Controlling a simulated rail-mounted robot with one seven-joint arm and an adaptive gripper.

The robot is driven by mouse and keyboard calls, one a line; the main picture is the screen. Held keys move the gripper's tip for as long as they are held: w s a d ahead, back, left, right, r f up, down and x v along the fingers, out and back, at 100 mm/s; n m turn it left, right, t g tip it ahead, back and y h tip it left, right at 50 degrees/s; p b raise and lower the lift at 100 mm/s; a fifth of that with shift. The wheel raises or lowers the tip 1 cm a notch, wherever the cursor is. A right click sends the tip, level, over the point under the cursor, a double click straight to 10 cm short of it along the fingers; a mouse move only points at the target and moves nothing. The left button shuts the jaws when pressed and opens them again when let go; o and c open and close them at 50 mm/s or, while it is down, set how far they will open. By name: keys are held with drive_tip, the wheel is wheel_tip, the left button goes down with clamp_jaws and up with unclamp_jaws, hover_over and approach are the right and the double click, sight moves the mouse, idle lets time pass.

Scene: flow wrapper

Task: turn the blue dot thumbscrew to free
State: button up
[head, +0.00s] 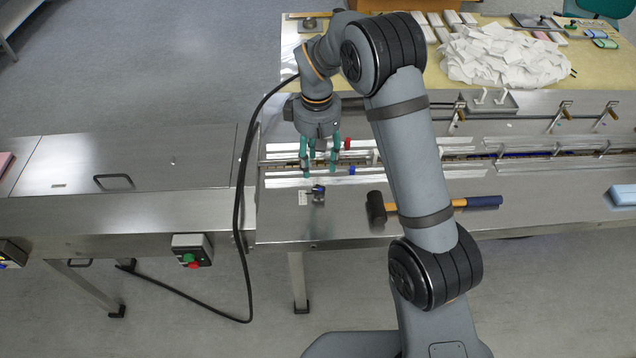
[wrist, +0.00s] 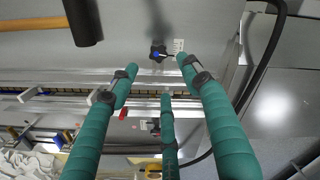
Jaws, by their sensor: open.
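The blue dot thumbscrew (wrist: 157,52) is a small black knob with a blue mark, beside a small white label (wrist: 178,45) in the wrist view. In the head view the black knob (head: 318,194) sits on the steel deck in front of the guide rails. My gripper (head: 319,174) has three green fingers, spread open and empty. In the head view it hangs over the rails, just behind the knob. In the wrist view (wrist: 158,72) two fingertips lie either side of and below the knob, apart from it in the picture. Height above it is unclear.
A hammer (head: 377,208) lies on the deck right of the knob, partly behind my arm. A red piece (head: 347,143) and a blue piece (head: 351,170) sit at the rails. Another dark knob (wrist: 154,126) shows between the fingers in the wrist view.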

sight(317, 188)
wheel_tip(317, 188, down, 10)
drive_tip(key=shift+r+p, duration=0.1)
drive_tip(key=shift+p, duration=0.8)
drive_tip(key=c, duration=0.3)
drive_tip(key=shift+w, duration=0.1)
drive_tip(key=c, duration=0.8)
drive_tip(key=shift+r, duration=0.1)
